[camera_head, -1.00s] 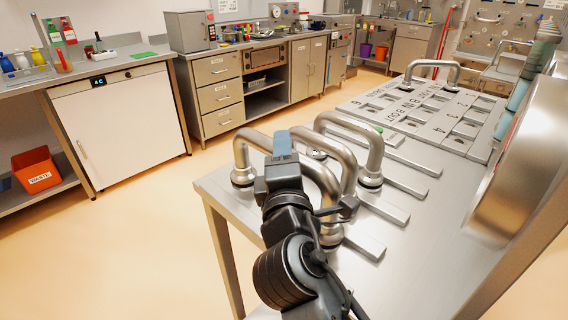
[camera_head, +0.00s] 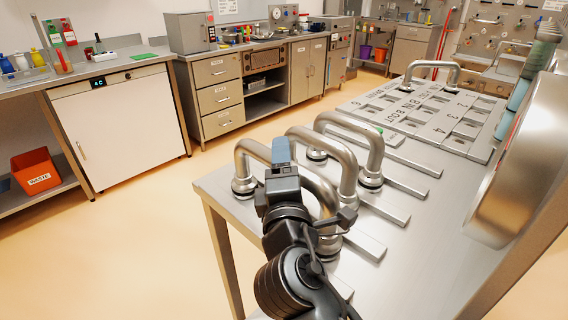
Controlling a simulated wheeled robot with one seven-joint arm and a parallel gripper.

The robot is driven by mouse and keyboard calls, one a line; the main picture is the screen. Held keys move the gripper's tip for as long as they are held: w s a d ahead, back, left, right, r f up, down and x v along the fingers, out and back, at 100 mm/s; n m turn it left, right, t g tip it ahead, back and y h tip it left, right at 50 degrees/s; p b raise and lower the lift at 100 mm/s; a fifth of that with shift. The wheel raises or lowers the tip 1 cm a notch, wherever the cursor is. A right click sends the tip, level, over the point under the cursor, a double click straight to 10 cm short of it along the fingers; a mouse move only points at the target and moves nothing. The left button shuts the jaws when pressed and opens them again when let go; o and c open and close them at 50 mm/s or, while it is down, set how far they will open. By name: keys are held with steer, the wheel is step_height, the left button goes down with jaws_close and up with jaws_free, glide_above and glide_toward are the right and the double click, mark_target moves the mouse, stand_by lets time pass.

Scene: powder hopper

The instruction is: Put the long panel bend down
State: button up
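The long panel bend (camera_head: 255,151) is the leftmost steel bend, an upright arch on the near left of the steel table (camera_head: 224,204). Its left flanged foot is at or very near the table top. Its right foot is low near the flat bars, and I cannot tell whether it touches. My gripper (camera_head: 282,152), with a blue fingertip showing, is at the middle of the bend's top and seems shut on it. The gripper body hides that part of the bend and the far finger.
Two more steel bends (camera_head: 347,160) (camera_head: 376,150) stand close behind, beside several flat bars (camera_head: 408,181). A labelled slotted panel (camera_head: 425,108) with another bend (camera_head: 432,65) lies further back. A large steel drum (camera_head: 520,170) stands at the right. Table surface is bare at front right.

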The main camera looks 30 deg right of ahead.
steer(key=shift+r, duration=0.2)
steer(key=b+v, duration=0.2)
steer(key=v, duration=1)
